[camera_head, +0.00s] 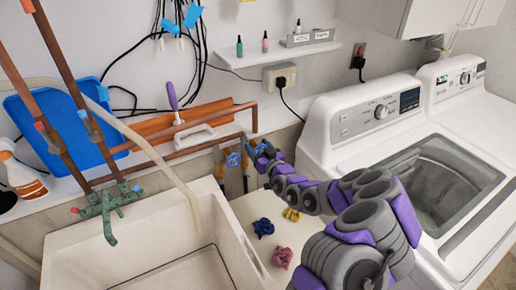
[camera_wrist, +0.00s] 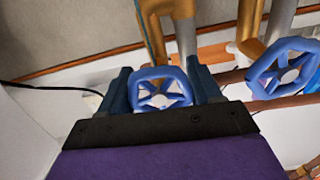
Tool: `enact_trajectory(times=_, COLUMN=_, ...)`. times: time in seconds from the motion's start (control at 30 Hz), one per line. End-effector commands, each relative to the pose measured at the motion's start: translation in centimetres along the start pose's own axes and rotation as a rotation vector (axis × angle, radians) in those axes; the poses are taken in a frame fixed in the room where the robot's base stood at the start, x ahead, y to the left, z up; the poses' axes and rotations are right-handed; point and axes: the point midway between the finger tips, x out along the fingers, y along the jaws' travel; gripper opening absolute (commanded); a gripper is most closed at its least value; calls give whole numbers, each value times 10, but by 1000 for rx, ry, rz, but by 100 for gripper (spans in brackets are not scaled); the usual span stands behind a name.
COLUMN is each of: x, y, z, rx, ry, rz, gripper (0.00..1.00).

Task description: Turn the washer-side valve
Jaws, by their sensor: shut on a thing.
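The washer-side valve is a blue spoked handwheel (camera_wrist: 162,88) on a brass-coloured pipe. In the wrist view it sits between the two dark fingers of my gripper (camera_wrist: 160,92), which are shut on its rim. In the head view my gripper (camera_head: 262,157) is at the pipes between sink and washer and mostly hides this wheel. A second blue handwheel (camera_wrist: 285,70) stands free at the right of the wrist view. It also shows left of my gripper in the head view (camera_head: 232,159).
The white washer (camera_head: 345,118) stands at the right, close to my arm. A sink (camera_head: 150,240) is at the left. Copper pipes (camera_head: 178,155) run along the wall. Blue, yellow and pink crumpled cloths (camera_head: 282,257) lie below my arm.

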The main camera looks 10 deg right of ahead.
Motion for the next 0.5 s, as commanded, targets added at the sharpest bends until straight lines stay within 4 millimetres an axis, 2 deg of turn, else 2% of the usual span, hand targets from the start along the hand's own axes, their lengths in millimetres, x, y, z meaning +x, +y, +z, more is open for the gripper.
enact_trajectory(times=0.03, x=-1, y=-1, z=9, rx=6, ry=-19, rz=-2, gripper=33)
enact_trajectory(times=0.23, x=-1, y=-1, z=9, rx=5, ry=-20, rz=-2, gripper=33)
enact_trajectory(times=0.27, x=-1, y=-1, z=10, rx=5, ry=-20, rz=-2, gripper=65)
enact_trajectory(times=0.5, x=-2, y=-1, z=5, rx=1, ry=-10, rz=-1, gripper=88)
